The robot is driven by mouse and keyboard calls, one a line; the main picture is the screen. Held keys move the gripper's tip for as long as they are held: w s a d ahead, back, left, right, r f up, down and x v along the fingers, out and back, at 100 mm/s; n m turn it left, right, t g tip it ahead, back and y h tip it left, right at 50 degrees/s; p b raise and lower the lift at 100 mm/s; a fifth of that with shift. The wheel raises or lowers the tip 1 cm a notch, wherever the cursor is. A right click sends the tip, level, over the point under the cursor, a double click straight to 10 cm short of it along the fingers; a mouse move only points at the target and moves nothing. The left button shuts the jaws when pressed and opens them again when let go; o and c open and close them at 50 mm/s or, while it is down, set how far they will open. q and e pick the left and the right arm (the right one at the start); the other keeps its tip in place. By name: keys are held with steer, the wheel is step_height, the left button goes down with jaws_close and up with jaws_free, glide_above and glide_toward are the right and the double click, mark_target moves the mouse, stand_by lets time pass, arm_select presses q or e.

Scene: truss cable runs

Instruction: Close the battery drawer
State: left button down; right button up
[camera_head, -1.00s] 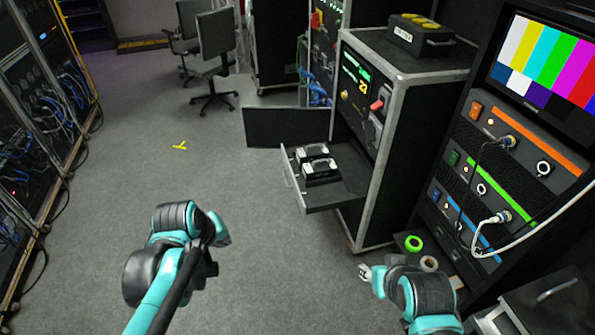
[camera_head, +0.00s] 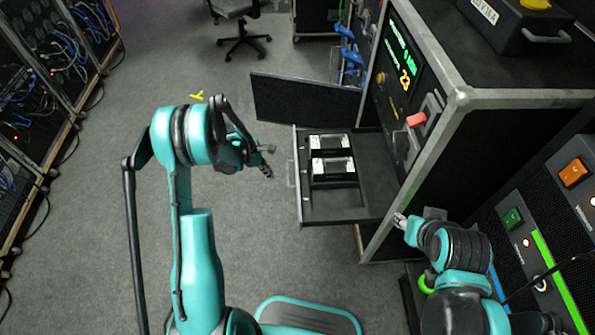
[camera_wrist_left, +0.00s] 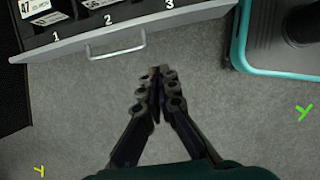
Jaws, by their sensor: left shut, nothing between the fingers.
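The battery drawer (camera_head: 330,207) is pulled out of the flight case (camera_head: 425,165), with two batteries (camera_head: 332,160) in it towards the back. Its front panel and handle (camera_head: 291,173) face left. In the left wrist view the drawer front (camera_wrist_left: 180,27) and handle (camera_wrist_left: 118,48) are near the top, with slots numbered 1, 2 and 3. My left gripper (camera_head: 268,160) is shut and empty, a little left of the handle and apart from it. It also shows in the left wrist view (camera_wrist_left: 158,75). My right gripper (camera_head: 399,219) is near the case's lower front corner; its jaws are too small to judge.
An open black door panel (camera_head: 305,103) stands beyond the drawer. Equipment racks (camera_head: 50,80) line the left, and a console (camera_head: 550,220) stands at right. An office chair (camera_head: 240,25) is far back. The grey floor left of the drawer is clear.

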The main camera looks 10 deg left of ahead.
arm_select(q)
steer(key=w+d+f+b, duration=0.2)
steer(key=d+f+b, duration=0.3)
steer(key=d+f, duration=0.2)
steer(key=shift+x, duration=1.05)
steer(key=shift+s+f, duration=0.1)
steer(key=w+d, duration=0.3)
steer(key=d, duration=0.7)
steer(key=w+d+b, duration=0.1)
steer(key=w+d, duration=0.1)
steer(key=d, duration=0.7)
steer(key=w+d+b, duration=0.1)
steer(key=w+d, duration=0.2)
steer(key=d, duration=0.7)
steer(key=shift+w+d, duration=0.3)
steer(key=shift+d, duration=0.05)
